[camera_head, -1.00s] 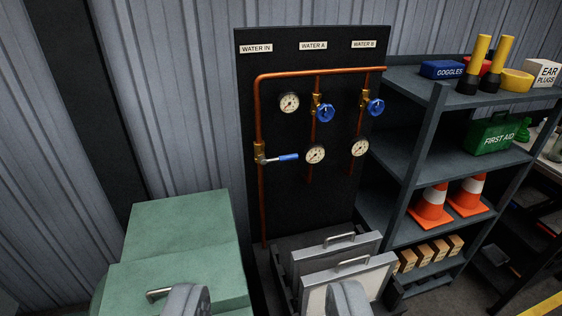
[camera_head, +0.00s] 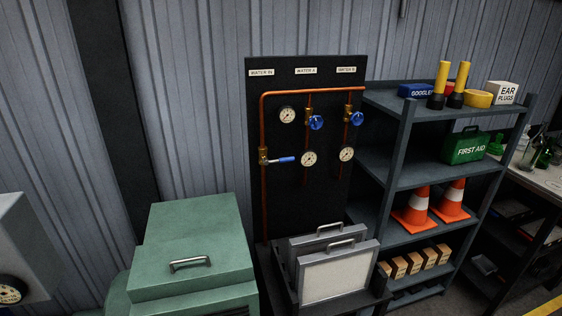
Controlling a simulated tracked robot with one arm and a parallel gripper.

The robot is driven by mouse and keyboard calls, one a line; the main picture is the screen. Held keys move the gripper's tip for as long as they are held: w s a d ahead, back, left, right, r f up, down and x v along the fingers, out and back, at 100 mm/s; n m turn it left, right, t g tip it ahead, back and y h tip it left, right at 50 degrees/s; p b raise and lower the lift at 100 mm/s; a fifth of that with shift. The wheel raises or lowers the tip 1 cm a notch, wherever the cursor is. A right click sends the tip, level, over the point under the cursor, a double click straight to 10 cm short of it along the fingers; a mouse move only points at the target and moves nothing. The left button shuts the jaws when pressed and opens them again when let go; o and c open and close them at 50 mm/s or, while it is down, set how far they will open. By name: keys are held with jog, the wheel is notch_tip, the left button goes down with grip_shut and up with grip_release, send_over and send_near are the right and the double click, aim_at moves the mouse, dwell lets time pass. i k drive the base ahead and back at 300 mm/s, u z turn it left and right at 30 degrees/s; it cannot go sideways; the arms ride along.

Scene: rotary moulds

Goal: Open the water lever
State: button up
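The water lever has a blue handle (camera_head: 284,160) on a brass valve (camera_head: 263,156) in the left, upright copper pipe. The handle points right, level and crosswise to the pipe. The pipe runs down the black panel (camera_head: 281,214) below the WATER IN label (camera_head: 261,72). Two blue round handwheels, for WATER A (camera_head: 316,123) and WATER B (camera_head: 356,118), sit higher and to the right. My gripper is not in this view, and nothing is seen touching the lever.
A green box with a handle (camera_head: 194,237) stands in front, left of the panel. Framed pale slabs with handles (camera_head: 339,276) stand below the panel. A dark shelf unit (camera_head: 392,163) with cones and a first aid box stands to the right. A grey machine with a dial (camera_head: 18,245) is at the left edge.

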aim_at(266, 162)
jog(key=u, duration=0.25)
jog(key=i, duration=1.1)
jog(key=z, duration=0.5)
jog(key=i, duration=0.5)
jog(key=z, duration=0.45)
